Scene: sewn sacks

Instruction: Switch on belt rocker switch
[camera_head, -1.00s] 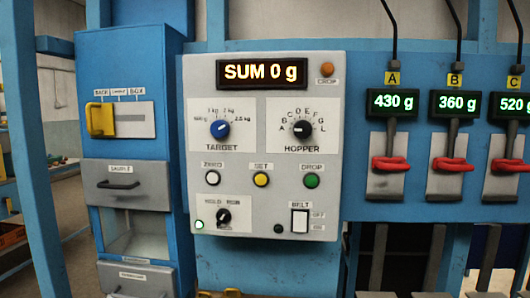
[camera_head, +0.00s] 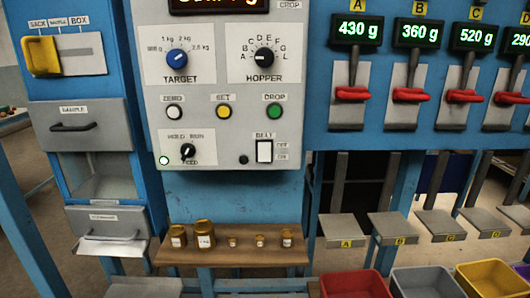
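The belt rocker switch (camera_head: 264,151) is a white rocker in a dark frame under the BELT label, at the lower right of the grey control panel (camera_head: 220,95). Small position labels stand to its right; the lower one seems to read ON, but the print is tiny. I cannot tell surely which way the rocker is tilted. A small dark round lamp (camera_head: 244,160) sits left of it, unlit. Neither of my grippers shows in the view.
Red levers (camera_head: 352,94) under weight displays stand to the right. Below are lettered plates (camera_head: 341,243) and open bins, one red (camera_head: 352,284). A wooden shelf (camera_head: 232,256) with several small weights juts out below the panel. A blue cabinet with drawers (camera_head: 82,126) stands left.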

